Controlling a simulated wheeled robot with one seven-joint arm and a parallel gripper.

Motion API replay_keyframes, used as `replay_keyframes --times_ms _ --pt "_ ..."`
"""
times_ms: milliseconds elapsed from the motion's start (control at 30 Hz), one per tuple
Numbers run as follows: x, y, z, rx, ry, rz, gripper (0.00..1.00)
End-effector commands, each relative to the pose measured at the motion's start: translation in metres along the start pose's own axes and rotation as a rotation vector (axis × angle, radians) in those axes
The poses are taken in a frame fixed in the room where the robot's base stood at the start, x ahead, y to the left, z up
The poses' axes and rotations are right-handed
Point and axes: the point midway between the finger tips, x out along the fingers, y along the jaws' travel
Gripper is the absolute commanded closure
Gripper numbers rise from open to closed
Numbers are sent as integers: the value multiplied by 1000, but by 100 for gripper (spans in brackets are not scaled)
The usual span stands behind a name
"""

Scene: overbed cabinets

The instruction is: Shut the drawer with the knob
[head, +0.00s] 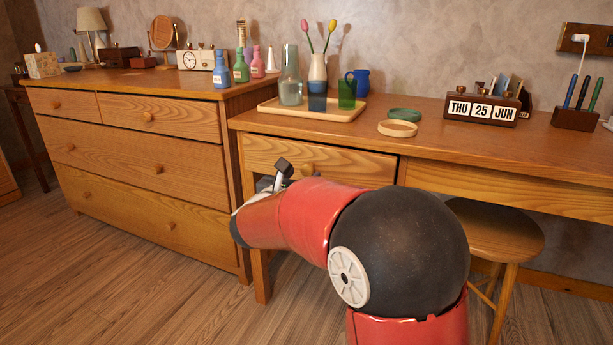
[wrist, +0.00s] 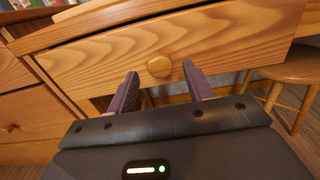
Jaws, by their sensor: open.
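The wooden desk drawer (head: 355,166) with a round knob (head: 307,169) is under the left part of the desk top. Its front seems to stand slightly out from the desk frame, but how far is hard to tell. In the wrist view the drawer front (wrist: 220,45) fills the upper part, and the knob (wrist: 159,67) shows between and beyond my fingertips. My gripper (wrist: 160,88) is open and empty, with a finger on each side of the knob's line. In the head view my gripper (head: 283,170) is near the drawer front, partly hidden by my arm.
A dresser (head: 150,165) with several knobbed drawers stands on the left. A round stool (head: 495,230) stands under the desk at right. The desk top (head: 430,150) holds a tray (head: 310,115) with vases, two rings and a calendar block (head: 482,110). Floor at front left is clear.

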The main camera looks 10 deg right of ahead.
Motion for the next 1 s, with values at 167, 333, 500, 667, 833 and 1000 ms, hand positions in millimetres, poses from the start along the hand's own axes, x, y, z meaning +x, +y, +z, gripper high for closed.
replay_keyframes --times_ms 167,333,500,667,833,1000 --pt "19 0 0 0 0 -2 49" --pt "23 -1 0 -1 0 -2 49" --pt "23 0 0 -1 0 -2 50" --pt "23 0 0 -1 0 -2 71" --pt "23 0 0 -1 0 -1 93" --pt "23 0 0 -1 0 -1 100"
